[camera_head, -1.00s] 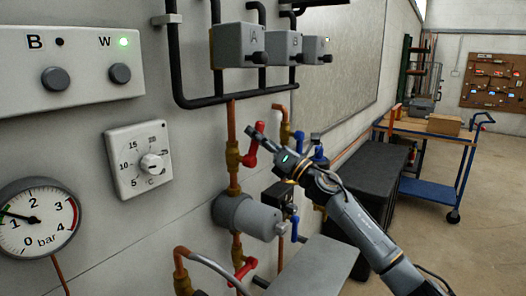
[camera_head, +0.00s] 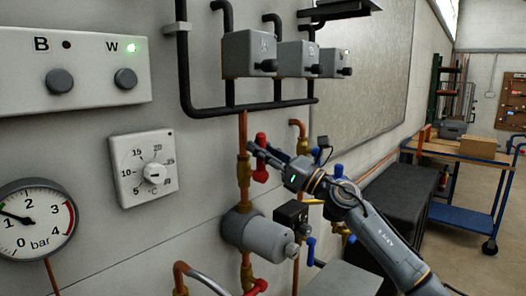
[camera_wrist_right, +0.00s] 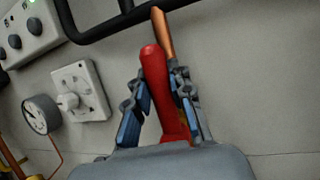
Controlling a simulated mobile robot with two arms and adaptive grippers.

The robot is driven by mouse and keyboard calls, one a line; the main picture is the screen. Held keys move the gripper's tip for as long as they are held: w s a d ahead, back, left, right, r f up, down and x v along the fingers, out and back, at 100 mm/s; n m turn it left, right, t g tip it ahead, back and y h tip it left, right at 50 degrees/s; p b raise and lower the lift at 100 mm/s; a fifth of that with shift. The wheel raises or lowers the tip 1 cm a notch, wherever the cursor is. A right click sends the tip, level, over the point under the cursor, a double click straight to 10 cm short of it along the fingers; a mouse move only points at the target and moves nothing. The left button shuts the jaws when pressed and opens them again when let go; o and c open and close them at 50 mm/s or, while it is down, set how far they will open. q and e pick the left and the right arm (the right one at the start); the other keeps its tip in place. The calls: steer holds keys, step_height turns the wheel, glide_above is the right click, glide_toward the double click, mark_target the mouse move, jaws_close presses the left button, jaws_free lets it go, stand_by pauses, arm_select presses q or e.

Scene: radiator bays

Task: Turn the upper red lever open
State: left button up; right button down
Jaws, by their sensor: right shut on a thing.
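The upper red lever (camera_head: 261,141) sits on a brass valve (camera_head: 244,168) in the copper pipe on the wall. In the right wrist view the red lever (camera_wrist_right: 164,95) stands nearly upright between the two fingers. My right gripper (camera_head: 259,152) reaches it from the right and is shut on it; the fingers also show in the right wrist view (camera_wrist_right: 163,122). A lower red lever (camera_head: 257,287) shows at the bottom of the head view. My left gripper is not in view.
A grey cylinder (camera_head: 258,235) sits below the valve. Blue levers (camera_head: 311,251) are on the pipes to the right. A dial (camera_head: 144,168), a pressure gauge (camera_head: 36,220) and a button panel (camera_head: 75,72) are to the left. A blue trolley (camera_head: 465,216) stands behind right.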

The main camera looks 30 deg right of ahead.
steer(key=shift+a+f, duration=0.1)
steer(key=shift+f, duration=0.05)
steer(key=c, duration=1.2)
jaws_free()
steer(key=shift+o, duration=0.2)
steer(key=shift+s, duration=0.1)
steer(key=v, duration=1.2)
